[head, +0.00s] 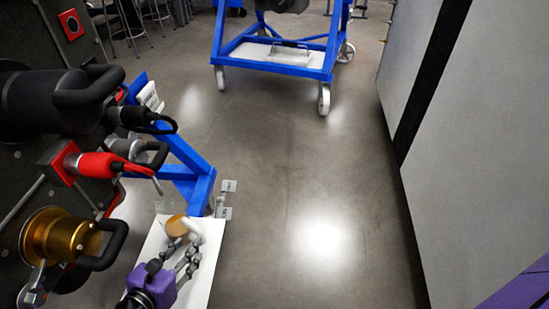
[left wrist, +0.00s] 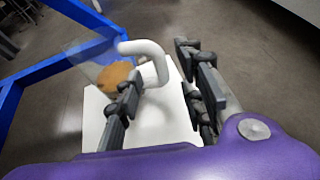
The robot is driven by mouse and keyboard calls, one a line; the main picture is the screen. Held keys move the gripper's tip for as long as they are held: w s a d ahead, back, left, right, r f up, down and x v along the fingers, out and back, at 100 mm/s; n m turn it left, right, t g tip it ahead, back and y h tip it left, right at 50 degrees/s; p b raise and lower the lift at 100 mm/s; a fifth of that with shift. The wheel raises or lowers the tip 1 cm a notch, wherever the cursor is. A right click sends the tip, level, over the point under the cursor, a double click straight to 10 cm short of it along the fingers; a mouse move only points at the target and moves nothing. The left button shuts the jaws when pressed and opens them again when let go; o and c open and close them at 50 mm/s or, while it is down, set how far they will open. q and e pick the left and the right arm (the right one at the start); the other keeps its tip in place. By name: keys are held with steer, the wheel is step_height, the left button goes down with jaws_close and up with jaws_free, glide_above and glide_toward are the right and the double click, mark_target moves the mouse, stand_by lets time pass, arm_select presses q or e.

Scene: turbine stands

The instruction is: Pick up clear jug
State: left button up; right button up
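The clear jug (head: 170,208) has a see-through body, an orange-brown patch at its bottom and a white handle. It is at the far end of a white surface, low in the head view. It also shows in the left wrist view (left wrist: 92,62), upper left, with its handle reaching toward the fingers. My left gripper (head: 187,256) is purple with grey fingers and is at the handle side of the jug. In the left wrist view its fingers (left wrist: 165,88) are spread apart, with the handle in front of the gap. I cannot tell whether they touch it.
The white surface (head: 209,268) sits by a blue frame (head: 196,187). A dark panel with black, red and gold fittings (head: 52,235) stands at the left. A blue wheeled stand (head: 278,55) is at the back. A grey wall (head: 485,150) is at the right. The middle floor is clear.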

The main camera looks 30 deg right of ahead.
mark_target(197, 235)
arm_select(q)
steer(key=b+x, duration=0.2)
steer(key=x, duration=0.3)
steer(key=shift+w+f, duration=0.2)
steer(key=shift+w, duration=0.05)
jaws_close()
arm_select(e)
steer(key=shift+s+d+f+g, duration=0.15)
steer(key=shift+s+f, duration=0.3)
steer(key=shift+f, duration=0.2)
steer(key=shift+s+d+f+g, duration=0.15)
steer(key=shift+s+f, duration=0.25)
steer(key=shift+f, duration=0.2)
arm_select(q)
steer(key=shift+r, duration=0.1)
